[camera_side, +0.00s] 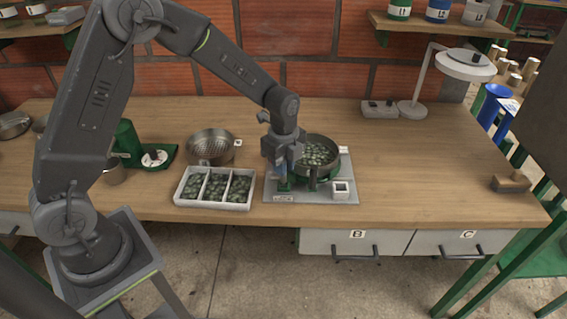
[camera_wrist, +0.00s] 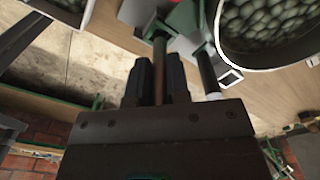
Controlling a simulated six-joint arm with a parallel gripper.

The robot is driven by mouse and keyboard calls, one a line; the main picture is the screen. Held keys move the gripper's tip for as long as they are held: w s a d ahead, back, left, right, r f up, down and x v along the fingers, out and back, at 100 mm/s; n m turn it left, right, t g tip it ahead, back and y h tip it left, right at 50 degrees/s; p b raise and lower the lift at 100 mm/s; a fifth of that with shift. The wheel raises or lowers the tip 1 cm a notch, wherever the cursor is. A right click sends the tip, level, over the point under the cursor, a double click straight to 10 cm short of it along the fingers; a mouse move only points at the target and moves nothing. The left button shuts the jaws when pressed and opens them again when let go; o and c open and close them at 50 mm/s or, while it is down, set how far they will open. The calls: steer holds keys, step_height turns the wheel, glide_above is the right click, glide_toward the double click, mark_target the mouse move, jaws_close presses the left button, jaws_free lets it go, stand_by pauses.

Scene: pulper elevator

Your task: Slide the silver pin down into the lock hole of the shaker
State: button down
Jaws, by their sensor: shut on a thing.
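The shaker (camera_side: 316,178) is a green-framed unit on a grey base plate (camera_side: 310,196), with a round dark pan full of green beans. My gripper (camera_side: 281,172) is over the plate's left side, just left of the pan. In the wrist view, my gripper (camera_wrist: 159,70) is shut on the pin (camera_wrist: 159,56), a thin rod that looks brownish in this light. The pin points away from the wrist, towards a green part of the shaker (camera_wrist: 184,20). The lock hole cannot be made out, and I cannot tell whether the pin's tip touches anything.
A white three-part tray (camera_side: 214,204) of beans stands left of the plate. A metal sieve pan (camera_side: 210,147) is behind it. A dark post with a white end (camera_wrist: 208,76) is right of my gripper. A lamp (camera_side: 413,108) stands at the back; the right of the bench is mostly clear.

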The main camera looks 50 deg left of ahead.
mark_target(284, 182)
steer(key=shift+f, duration=2.1)
stand_by(1.2)
steer(key=c, duration=1)
jaws_free()
steer(key=shift+r, duration=0.1)
step_height(284, 182, up, 14)
steer(key=shift+f, duration=0.15)
steer(key=s+r+n+t, duration=0.3)
steer(key=s+r+n, duration=0.6)
steer(key=s+r, duration=0.15)
steer(key=s+n+t, duration=0.1)
steer(key=s+n, duration=0.2)
steer(key=s, duration=0.1)
steer(key=s+n, duration=0.3)
steer(key=s, duration=0.1)
steer(key=s+n+t, duration=0.1)
steer(key=s+n, duration=0.2)
steer(key=s, duration=0.1)
steer(key=shift+s+a+r+t, duration=0.2)
steer(key=shift+a+r+t, duration=0.05)
steer(key=shift+r+t, duration=0.05)
